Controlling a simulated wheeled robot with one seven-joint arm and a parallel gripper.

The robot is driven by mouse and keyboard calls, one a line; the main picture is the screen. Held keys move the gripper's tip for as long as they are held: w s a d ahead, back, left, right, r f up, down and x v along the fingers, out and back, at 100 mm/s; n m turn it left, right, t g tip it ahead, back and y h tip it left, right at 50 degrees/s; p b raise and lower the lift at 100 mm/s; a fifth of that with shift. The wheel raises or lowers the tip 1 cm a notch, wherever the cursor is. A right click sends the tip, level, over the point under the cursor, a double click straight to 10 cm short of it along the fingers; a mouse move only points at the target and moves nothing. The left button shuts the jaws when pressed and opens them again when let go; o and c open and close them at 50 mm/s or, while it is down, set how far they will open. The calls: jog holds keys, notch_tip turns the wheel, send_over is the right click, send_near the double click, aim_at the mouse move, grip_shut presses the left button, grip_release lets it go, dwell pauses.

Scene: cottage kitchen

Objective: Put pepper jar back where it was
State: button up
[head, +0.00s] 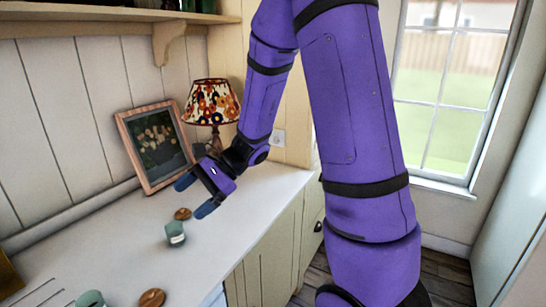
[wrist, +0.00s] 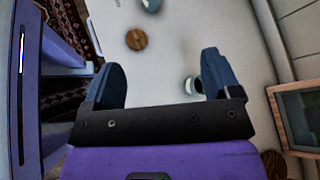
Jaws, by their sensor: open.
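A small green jar with a pale label (head: 176,235) stands on the white counter. A second green jar (head: 90,299) is at the bottom edge of the head view, partly cut off. I cannot read which is pepper. My gripper (head: 195,195) is open and empty above the counter, its blue fingers apart, behind the labelled jar in the head view. In the wrist view, between the fingertips (wrist: 161,63), there is bare counter. One jar (wrist: 188,86) shows beside the right finger, partly hidden by it. Another jar (wrist: 150,5) is at the top edge.
A framed picture (head: 155,147) and a flowered lamp (head: 211,103) stand at the back. The counter (head: 235,215) is clear toward its right edge.

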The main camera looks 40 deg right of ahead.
jog(key=s+d+r+n+t+h, duration=0.1)
jog(key=s+r+n+h, duration=0.4)
jog(key=s, duration=0.5)
jog(key=s+d+r+n+t+h, duration=0.2)
jog(key=s+d+r+n+h, duration=0.2)
jog(key=s+r+n, duration=0.5)
jog(key=s+r+h, duration=0.1)
jog(key=s+h, duration=0.1)
jog(key=shift+s+d+r+n+h, duration=0.15)
jog(key=shift+d+r+n+h, duration=0.15)
jog(key=shift+d+r+n, duration=0.1)
